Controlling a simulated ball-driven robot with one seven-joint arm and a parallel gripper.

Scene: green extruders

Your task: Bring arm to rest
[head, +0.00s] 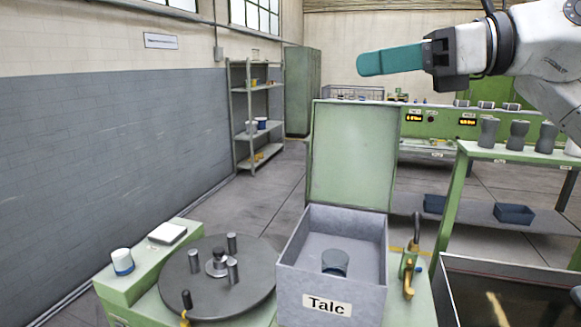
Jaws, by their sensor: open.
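My gripper (368,63) is at the upper right of the head view, raised in the air and pointing left. Its teal finger shows from the side, and a second finger is not clearly separable behind it. It is open, with nothing seen in it. My white arm runs from it to the right edge. The gripper is above and apart from the grey box labelled Talc (295,285), whose green lid (350,160) stands raised. A grey-blue cup (335,262) sits inside the box.
A round dark plate (185,285) with metal posts is at the lower left, beside a white-and-blue jar (122,262). Several grey cups stand on a green shelf (510,150) at the right, below my arm. A shelving rack (232,125) stands far back. The air left of my gripper is clear.

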